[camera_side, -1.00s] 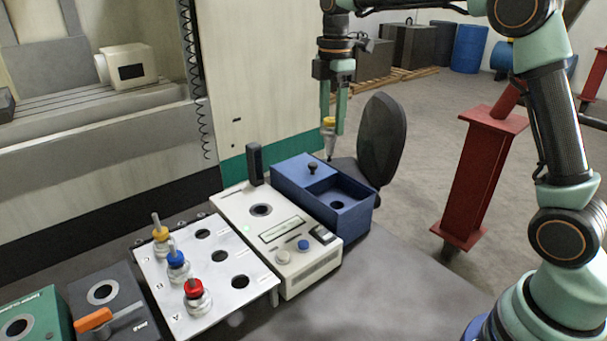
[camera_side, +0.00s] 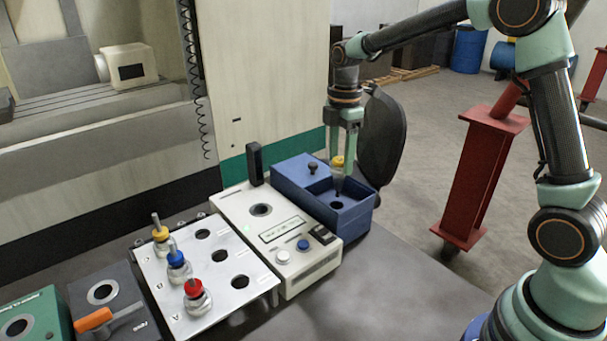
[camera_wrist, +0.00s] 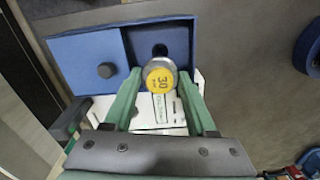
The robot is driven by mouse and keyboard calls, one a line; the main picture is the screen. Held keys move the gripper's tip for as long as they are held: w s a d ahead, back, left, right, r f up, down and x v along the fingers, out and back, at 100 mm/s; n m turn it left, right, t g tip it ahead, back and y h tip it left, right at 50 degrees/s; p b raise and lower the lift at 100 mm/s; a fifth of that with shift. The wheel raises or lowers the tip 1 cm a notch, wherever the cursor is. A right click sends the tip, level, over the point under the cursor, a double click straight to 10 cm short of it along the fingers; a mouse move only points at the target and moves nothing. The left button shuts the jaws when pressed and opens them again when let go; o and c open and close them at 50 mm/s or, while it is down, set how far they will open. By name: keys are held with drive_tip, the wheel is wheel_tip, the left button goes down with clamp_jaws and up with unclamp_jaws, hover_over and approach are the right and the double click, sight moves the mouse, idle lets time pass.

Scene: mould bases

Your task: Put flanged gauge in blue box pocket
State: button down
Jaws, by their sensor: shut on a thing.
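My gripper (camera_side: 343,158) is shut on the flanged gauge (camera_side: 338,163), which has a yellow top and a grey body tapering down. It hangs upright over the open compartment of the blue box (camera_side: 350,220), its lower tip close to the round pocket (camera_side: 338,205). In the wrist view, the gauge's yellow cap (camera_wrist: 160,79) with a number shows between the green fingers of my gripper (camera_wrist: 160,82). The dark pocket hole (camera_wrist: 160,50) lies just beyond the cap, in the blue box (camera_wrist: 190,25). The gauge's lower end is hidden in that view.
A blue lid with a black knob (camera_side: 312,168) covers the box's other half. A white instrument (camera_side: 310,265) stands beside it. A white plate (camera_side: 205,310) holds several gauges with yellow, blue and red collars. A dark chair back (camera_side: 385,145) stands behind the box.

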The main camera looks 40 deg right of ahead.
sight(339, 190)
drive_tip(key=shift+f, duration=4.45)
drive_tip(key=shift+c, duration=0.6)
unclamp_jaws()
wheel_tip(339, 190, up, 11)
drive_tip(key=shift+r, duration=0.55)
